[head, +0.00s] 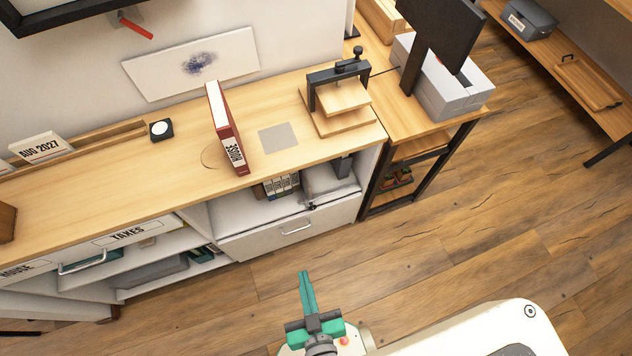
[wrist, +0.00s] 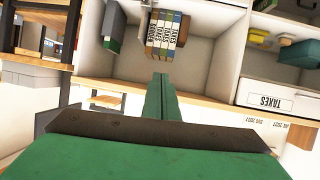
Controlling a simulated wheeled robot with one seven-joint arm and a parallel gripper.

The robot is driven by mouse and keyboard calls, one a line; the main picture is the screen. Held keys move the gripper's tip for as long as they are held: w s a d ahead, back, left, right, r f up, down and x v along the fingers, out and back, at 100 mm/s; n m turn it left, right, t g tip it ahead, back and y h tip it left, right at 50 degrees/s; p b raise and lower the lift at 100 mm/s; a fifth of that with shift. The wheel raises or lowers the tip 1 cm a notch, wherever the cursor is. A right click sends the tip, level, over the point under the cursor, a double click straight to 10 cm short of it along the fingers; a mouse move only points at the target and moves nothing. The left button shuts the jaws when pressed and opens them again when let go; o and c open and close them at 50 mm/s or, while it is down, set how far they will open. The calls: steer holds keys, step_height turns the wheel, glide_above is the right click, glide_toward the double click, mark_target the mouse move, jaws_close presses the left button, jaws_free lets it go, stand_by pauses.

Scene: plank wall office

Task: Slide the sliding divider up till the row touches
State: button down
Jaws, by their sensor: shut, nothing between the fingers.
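A row of binders (head: 277,185) with white labels stands in the open cubby under the counter; it also shows upside down in the wrist view (wrist: 163,32). A dark grey upright piece (head: 344,166), which looks like the sliding divider, stands apart to the right of the row, with a gap between. In the wrist view a grey-blue upright piece (wrist: 112,24) stands left of the binders, apart from them. My gripper (head: 304,274) is over the floor in front of the cabinet, clear of the cubby. Its green fingers (wrist: 161,78) are shut and empty, pointing toward the shelf.
A drawer (head: 290,233) with a handle lies below the cubby. The counter holds a red book (head: 226,130), a wooden press (head: 340,98) and a black-rimmed white disc (head: 161,130). A side table (head: 420,115) stands at the right. The floor ahead is clear.

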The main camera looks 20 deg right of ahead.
steer(key=w+d+f+g, duration=0.3)
steer(key=w+d+f, duration=0.4)
steer(key=f, duration=0.4)
steer(key=w+d+f+g, duration=0.4)
steer(key=w+f, duration=0.5)
steer(key=f, duration=0.3)
steer(key=w+d+r+g+y, duration=0.15)
steer(key=w+d+y, duration=0.25)
steer(key=w+d, duration=0.4)
steer(key=w+d+r+n+y, duration=0.25)
steer(key=w+d+r, duration=0.3)
steer(key=r, duration=0.35)
steer(key=w+a+f, duration=0.4)
steer(key=a+f, duration=0.3)
steer(key=a, duration=0.2)
steer(key=shift+a+f+g+y, duration=0.25)
steer(key=shift+f+g+y, duration=0.1)
steer(key=shift+f, duration=0.05)
steer(key=shift+m, duration=0.25)
